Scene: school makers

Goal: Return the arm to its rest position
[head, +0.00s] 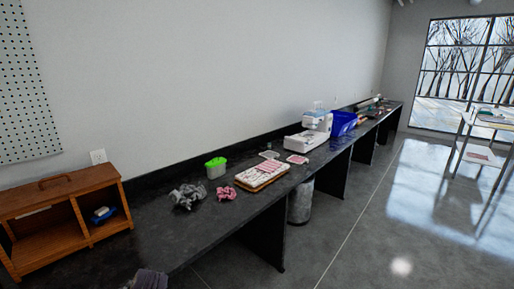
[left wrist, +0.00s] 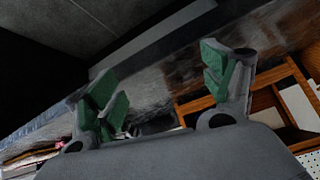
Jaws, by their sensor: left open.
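My left gripper (left wrist: 163,75) is in the left wrist view, with its two green-padded fingers spread wide apart and nothing between them. The dark counter (left wrist: 150,80) shows beyond the fingers. The wooden box (left wrist: 265,100) is at the right of that view, behind the right finger; I cannot tell the distance between them. In the head view no gripper can be clearly made out. A grey ribbed shape (head: 150,279) at the bottom edge is cut off, and I cannot tell what it is. My right gripper is in neither view.
The long counter (head: 150,238) runs along the wall. Open floor (head: 350,235) lies right.

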